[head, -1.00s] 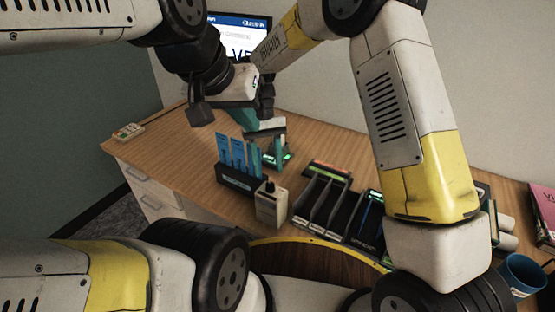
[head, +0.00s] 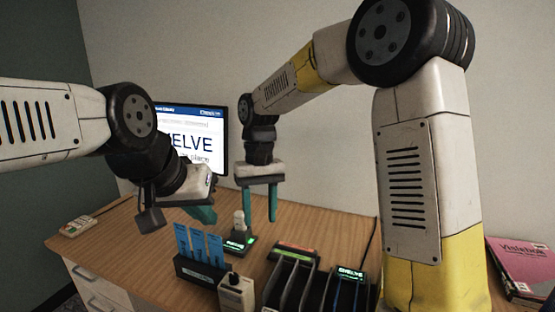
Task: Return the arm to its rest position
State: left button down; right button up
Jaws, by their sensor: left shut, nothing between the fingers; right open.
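My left gripper (head: 204,214) comes in from the left with its teal fingers closed and empty, above the desk and in front of the monitor. My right arm rises at the right and bends over toward the middle.
The wooden desk (head: 130,245) carries a blue-card holder (head: 190,270), a pale box (head: 236,293), black sorter slots (head: 290,285), and a pink book (head: 525,268) at right. A lit monitor (head: 190,125) stands behind the grippers. A small keypad (head: 77,226) lies at the left edge.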

jog(key=s+d+r+m+t+y, duration=0.1)
jog(key=s+d+r+t, duration=0.3)
jog(key=s+d, duration=0.3)
jog(key=s+d+r+m+t+y, duration=0.1)
jog(key=s+d+r+t, duration=0.3)
jog(key=d, duration=0.9)
jog(key=s+r+m, duration=0.1)
jog(key=s, duration=0.2)
jog(key=shift+m, duration=0.3)
